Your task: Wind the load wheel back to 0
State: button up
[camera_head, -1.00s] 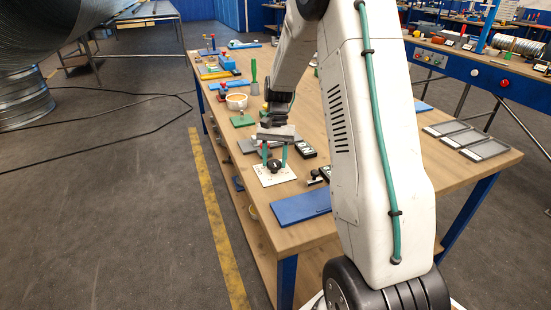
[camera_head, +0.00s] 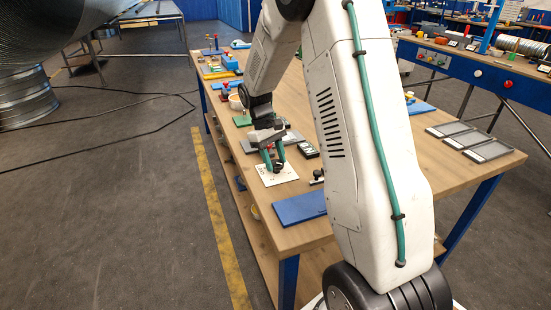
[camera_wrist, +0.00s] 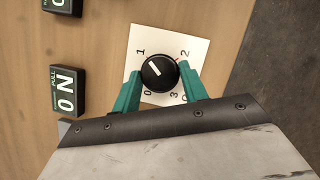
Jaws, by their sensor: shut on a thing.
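The load wheel is a black round knob (camera_wrist: 157,76) on a white square plate (camera_wrist: 146,38) marked 0, 1, 2 and 3. In the wrist view, the knob's white line points to the upper left, toward the 1. My gripper (camera_wrist: 161,72) has its two teal fingers on either side of the knob and is shut on it. In the head view, my gripper (camera_head: 275,162) reaches down to the white plate (camera_head: 285,177) on the bench, and its fingers hide part of the knob.
A black block with white lettering (camera_wrist: 68,91) lies left of the plate in the wrist view. A blue panel (camera_head: 299,207) lies on the bench nearer the front. Grey trays (camera_head: 487,151) lie at the bench's right end. Bare wood lies between.

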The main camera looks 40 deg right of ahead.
jog(key=n+h, duration=0.1)
jog(key=n, duration=0.1)
jog(key=n+h, duration=0.1)
jog(key=n, duration=0.2)
jog(key=shift+s+a+n+t, duration=0.1)
jog(key=shift+a+n+t, duration=0.1)
jog(key=shift+n+t, duration=0.15)
jog(key=n+t, duration=0.1)
jog(key=n, duration=0.1)
jog(key=n+h, duration=0.1)
jog(key=n, duration=0.2)
jog(key=shift+s+a+t, duration=0.15)
jog(key=shift+s+t, duration=0.05)
jog(key=shift+t, duration=0.15)
jog(key=n+t, duration=0.1)
jog(key=n, duration=0.2)
jog(key=n+t, duration=0.1)
jog(key=n, duration=0.2)
jog(key=shift+s+h, duration=0.15)
jog(key=shift+h, duration=0.25)
jog(key=n+t, duration=0.1)
jog(key=n, duration=0.1)
jog(key=n+t, duration=0.1)
jog(key=n, duration=0.2)
jog(key=shift+s, duration=0.2)
jog(key=shift+n+y, duration=0.3)
jog(key=shift+n, duration=0.05)
jog(key=o, duration=1)
jog(key=shift+c, duration=0.2)
